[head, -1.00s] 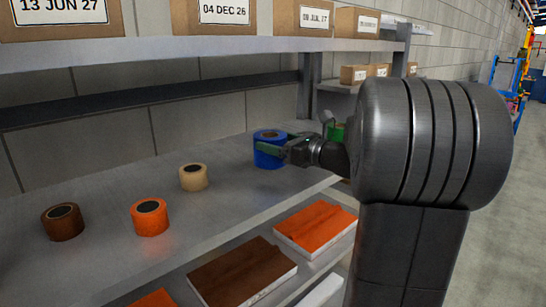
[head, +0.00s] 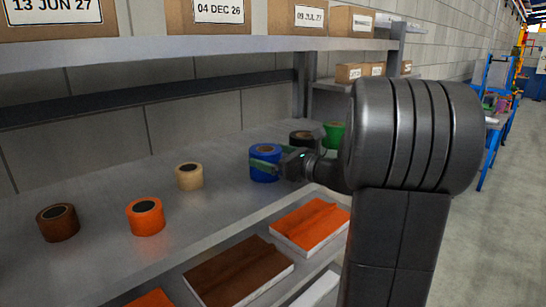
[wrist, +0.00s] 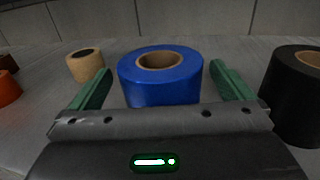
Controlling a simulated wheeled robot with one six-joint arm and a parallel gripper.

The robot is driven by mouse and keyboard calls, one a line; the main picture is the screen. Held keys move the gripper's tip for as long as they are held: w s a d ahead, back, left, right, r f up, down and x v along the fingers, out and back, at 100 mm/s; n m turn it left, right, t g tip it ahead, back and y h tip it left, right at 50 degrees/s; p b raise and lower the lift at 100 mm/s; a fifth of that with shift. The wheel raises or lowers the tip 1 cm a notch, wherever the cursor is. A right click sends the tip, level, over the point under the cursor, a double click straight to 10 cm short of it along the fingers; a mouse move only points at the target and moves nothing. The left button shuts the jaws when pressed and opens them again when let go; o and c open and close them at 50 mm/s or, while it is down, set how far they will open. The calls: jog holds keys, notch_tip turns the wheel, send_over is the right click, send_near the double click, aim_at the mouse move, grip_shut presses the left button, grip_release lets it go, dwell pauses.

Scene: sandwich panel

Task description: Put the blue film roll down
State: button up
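The blue film roll (head: 264,151) stands upright on the grey shelf (head: 222,205), to the right of the beige roll. In the wrist view the blue roll (wrist: 160,85) sits between the two green fingers of my gripper (wrist: 162,72). A narrow gap shows between each finger and the roll, so the gripper is open around it. In the head view my gripper (head: 266,166) reaches in from the right, with one finger across the front of the roll. The roll's base looks to rest on the shelf; the wrist view hides its bottom behind the gripper body.
A beige roll (head: 189,177), an orange roll (head: 146,217) and a brown roll (head: 58,223) stand to the left. A black roll (wrist: 296,95) stands close on the right, with a green roll (head: 334,135) beyond. An upper shelf (head: 200,47) with boxes hangs above.

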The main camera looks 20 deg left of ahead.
jog(key=shift+r, duration=0.1)
jog(key=shift+d, duration=0.15)
jog(key=s+d+b, duration=0.2)
jog(key=d, duration=0.9)
jog(key=shift+s+d, duration=0.15)
jog(key=shift+d, duration=0.1)
